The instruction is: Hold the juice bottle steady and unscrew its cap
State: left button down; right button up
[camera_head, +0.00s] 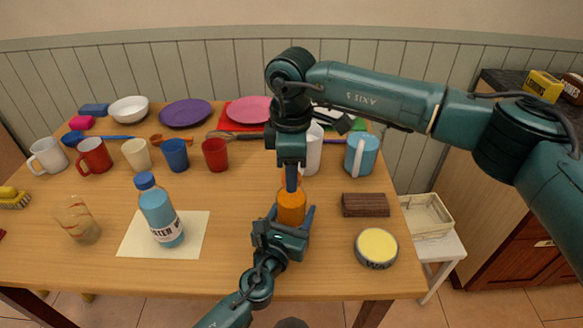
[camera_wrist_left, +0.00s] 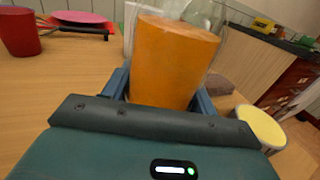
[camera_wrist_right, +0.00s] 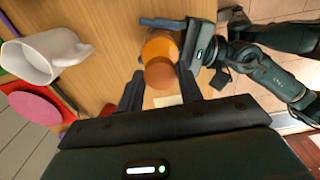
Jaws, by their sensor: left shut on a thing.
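The orange juice bottle (camera_head: 291,208) stands upright near the table's front, right of centre. My left gripper (camera_head: 290,224) is shut around its body from the front. In the left wrist view the orange body (camera_wrist_left: 172,60) fills the space between the fingers. My right gripper (camera_head: 291,183) points down from above, over the bottle's top. In the right wrist view its fingers (camera_wrist_right: 160,88) are apart, with the orange-brown cap (camera_wrist_right: 159,73) between or just beyond their tips. Whether they touch the cap cannot be told. In the head view the right gripper mostly hides the cap.
A brown block (camera_head: 366,205) and a yellow-topped tin (camera_head: 376,248) lie to the right. Mugs, cups and plates fill the table's back.

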jog(key=c, duration=0.6)
jog(key=n, duration=0.3)
jog(key=shift+n, duration=0.4)
jog(key=n, duration=1)
jog(key=shift+r+n, duration=0.1)
jog(key=shift+n, duration=0.2)
jog(key=n, duration=1.4)
jog(key=shift+n, duration=0.4)
jog(key=n, duration=1.2)
jog(key=shift+n, duration=0.4)
jog(key=n, duration=1.2)
jog(key=shift+r, duration=0.1)
